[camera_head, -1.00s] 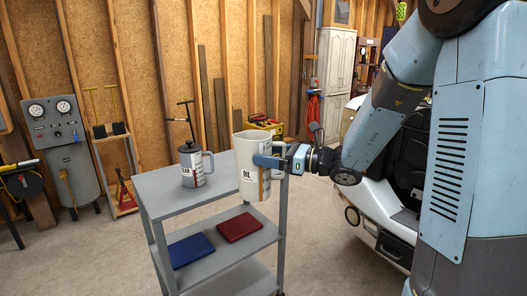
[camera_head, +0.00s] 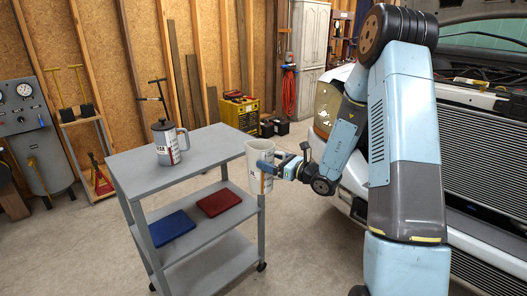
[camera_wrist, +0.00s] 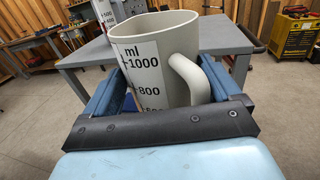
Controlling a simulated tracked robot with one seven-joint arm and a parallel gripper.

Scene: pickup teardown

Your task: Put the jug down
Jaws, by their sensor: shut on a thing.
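The jug (camera_head: 254,176) is a pale grey measuring jug with a printed label and a handle. My gripper (camera_head: 266,168) is shut on its sides and holds it upright. In the head view the jug shows at the right end of the grey cart (camera_head: 190,150), overlapping its edge and a leg; no contact is visible. In the wrist view the jug (camera_wrist: 172,55) sits between the blue fingers (camera_wrist: 168,88), its handle to the right and a millilitre scale facing me. Its base is hidden there, and the cart top (camera_wrist: 222,36) lies behind it.
A blue book-like item (camera_head: 172,228) and a red one (camera_head: 219,202) lie on the middle shelf. A white vehicle (camera_head: 340,165) stands right of the cart.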

